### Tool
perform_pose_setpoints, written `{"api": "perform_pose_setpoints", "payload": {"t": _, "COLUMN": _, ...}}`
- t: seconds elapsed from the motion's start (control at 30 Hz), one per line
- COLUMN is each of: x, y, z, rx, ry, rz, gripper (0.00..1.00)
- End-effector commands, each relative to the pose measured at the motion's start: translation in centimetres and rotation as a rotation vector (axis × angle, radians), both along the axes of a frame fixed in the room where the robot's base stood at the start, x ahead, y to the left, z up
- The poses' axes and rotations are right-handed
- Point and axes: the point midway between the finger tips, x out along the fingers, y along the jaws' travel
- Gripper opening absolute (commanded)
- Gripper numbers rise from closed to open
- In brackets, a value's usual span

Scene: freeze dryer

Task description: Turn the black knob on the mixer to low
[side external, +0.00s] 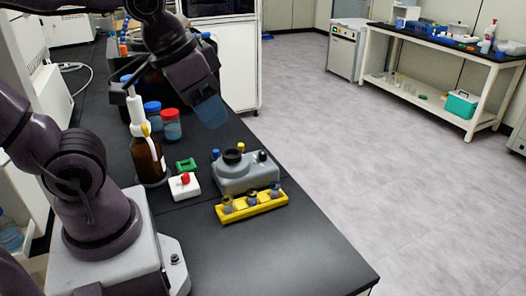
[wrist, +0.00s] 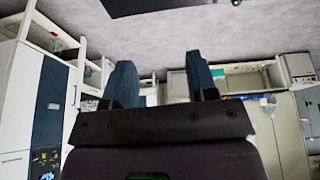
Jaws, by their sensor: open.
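The mixer (side external: 246,178) is a grey box on the black bench in the side external view. A round black cup (side external: 232,156) sits on its top. The small black knob (side external: 262,156) is on its right part. My gripper (side external: 211,112) is in the air above and behind the mixer, to its left in the picture, and touches nothing. In the wrist view my gripper (wrist: 160,76) shows two blue fingers spread apart with nothing between them. The mixer cannot be made out in the wrist view.
A yellow rack (side external: 251,206) with small vials stands before the mixer. A white box with a red button (side external: 185,187), a brown bottle (side external: 147,160) and red-capped jar (side external: 171,126) stand left. The bench's right front (side external: 290,250) is clear.

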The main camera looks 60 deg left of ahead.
Motion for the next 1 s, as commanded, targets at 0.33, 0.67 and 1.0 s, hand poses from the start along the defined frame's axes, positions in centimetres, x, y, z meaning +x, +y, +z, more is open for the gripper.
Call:
{"api": "perform_pose_setpoints", "payload": {"t": 0.33, "x": 8.0, "y": 6.2, "z": -4.5, "rx": -0.154, "ry": 0.278, "rz": 0.377, "gripper": 0.53}}
{"api": "perform_pose_setpoints", "payload": {"t": 0.67, "x": 14.7, "y": 15.9, "z": -11.9, "rx": -0.229, "ry": 0.413, "rz": 0.995, "gripper": 0.53}}
{"api": "perform_pose_setpoints", "payload": {"t": 1.0, "x": 19.8, "y": 21.7, "z": -13.6, "rx": -0.304, "ry": 0.307, "rz": 1.511, "gripper": 0.53}}
